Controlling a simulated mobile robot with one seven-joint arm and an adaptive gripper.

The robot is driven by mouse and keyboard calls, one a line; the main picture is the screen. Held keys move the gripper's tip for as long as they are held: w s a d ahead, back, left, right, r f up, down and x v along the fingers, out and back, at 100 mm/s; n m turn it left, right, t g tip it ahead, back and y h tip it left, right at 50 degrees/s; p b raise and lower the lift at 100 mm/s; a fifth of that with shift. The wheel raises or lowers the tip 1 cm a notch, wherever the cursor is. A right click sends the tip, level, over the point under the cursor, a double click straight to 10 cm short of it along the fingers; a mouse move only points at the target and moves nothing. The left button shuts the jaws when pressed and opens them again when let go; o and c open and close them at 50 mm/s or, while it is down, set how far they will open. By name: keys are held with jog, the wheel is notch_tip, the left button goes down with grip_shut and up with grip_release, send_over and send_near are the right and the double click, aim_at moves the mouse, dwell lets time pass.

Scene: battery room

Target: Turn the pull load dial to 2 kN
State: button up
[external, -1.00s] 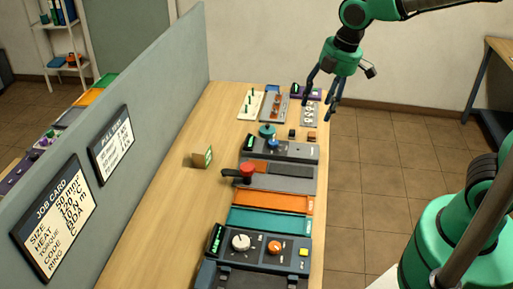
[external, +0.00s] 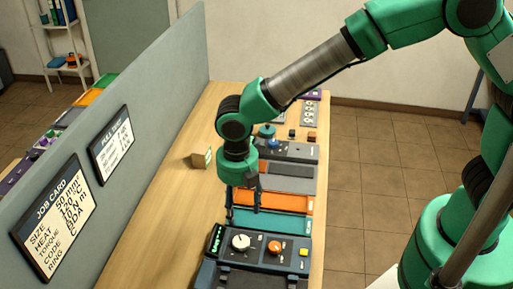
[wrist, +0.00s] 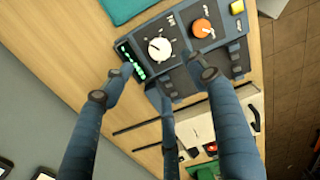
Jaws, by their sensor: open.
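A dark control panel (external: 258,250) lies at the near end of the bench. It carries a white dial (external: 241,242), an orange dial (external: 274,247), a yellow button (external: 303,252) and a green-lit display (external: 217,238). In the wrist view the white dial (wrist: 159,49) and the orange dial (wrist: 203,28) show clearly; their labels are too small to read. My gripper (external: 245,208) is open and empty, pointing down over the teal mat just beyond the panel. In the wrist view its fingers (wrist: 158,80) are spread just below the white dial, apart from it.
A grey partition (external: 150,130) with a job card (external: 50,218) and a second card (external: 111,145) runs along the left. A teal mat (external: 290,221) and an orange mat (external: 300,202) lie beyond the panel. The bench left of the panel is bare.

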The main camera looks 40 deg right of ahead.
aim_at(241, 241)
jog(key=shift+f, duration=0.1)
dwell(0.3)
notch_tip(241, 241, down, 14)
jog(key=shift+r+b, duration=0.2)
jog(key=shift+b, duration=0.75)
jog(key=c, duration=1.1)
jog(key=shift+c, duration=0.2)
